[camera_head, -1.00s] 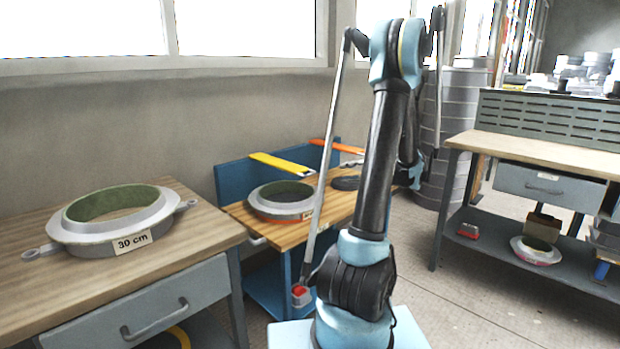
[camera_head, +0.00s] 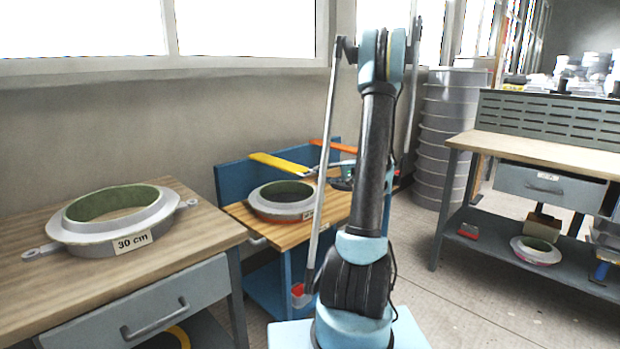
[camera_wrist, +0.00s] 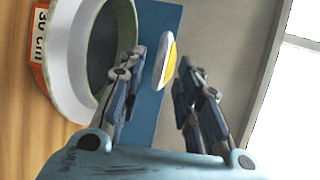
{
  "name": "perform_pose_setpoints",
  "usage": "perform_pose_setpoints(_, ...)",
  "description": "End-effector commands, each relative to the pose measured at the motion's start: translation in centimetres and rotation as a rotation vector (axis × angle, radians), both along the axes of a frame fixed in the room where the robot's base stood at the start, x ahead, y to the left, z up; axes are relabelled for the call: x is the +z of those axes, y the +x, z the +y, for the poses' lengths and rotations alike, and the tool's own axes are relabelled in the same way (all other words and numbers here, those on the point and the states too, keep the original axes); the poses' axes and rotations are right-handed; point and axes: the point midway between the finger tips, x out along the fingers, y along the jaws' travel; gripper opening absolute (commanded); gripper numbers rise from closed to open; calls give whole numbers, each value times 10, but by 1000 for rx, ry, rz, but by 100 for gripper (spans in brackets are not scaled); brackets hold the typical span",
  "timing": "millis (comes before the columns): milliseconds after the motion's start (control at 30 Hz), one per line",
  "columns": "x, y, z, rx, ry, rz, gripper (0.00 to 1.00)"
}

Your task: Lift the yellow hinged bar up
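The yellow hinged bar (camera_head: 282,163) lies along the top of the blue-backed bench in the head view, with a pale near end. In the wrist view the yellow bar (camera_wrist: 170,62) is seen nearly end-on, in the gap between my fingers. My gripper (camera_wrist: 165,82) is open, with one finger on each side of the bar in that picture. I cannot tell whether the fingertips reach around it or stop short. In the head view my gripper (camera_head: 343,178) is partly hidden behind my arm, right of the bar's near end.
A grey ring mould (camera_head: 283,205) sits on the blue bench's wooden top; it also shows close left of my fingers (camera_wrist: 62,75). An orange bar (camera_head: 333,146) lies behind. A larger 30 cm mould (camera_head: 115,222) is on the left bench.

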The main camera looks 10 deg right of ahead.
Motion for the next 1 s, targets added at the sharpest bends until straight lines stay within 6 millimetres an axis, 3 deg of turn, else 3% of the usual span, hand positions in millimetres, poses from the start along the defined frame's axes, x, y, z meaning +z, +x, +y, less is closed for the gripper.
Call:
perform_pose_setpoints(333,-9,23,37,0,0,0,31)
perform_pose_setpoints(767,-11,27,44,0,0,0,31)
perform_pose_setpoints(900,-11,27,44,-1,0,0,2)
perform_pose_setpoints(1000,-11,26,44,0,-2,1,0)
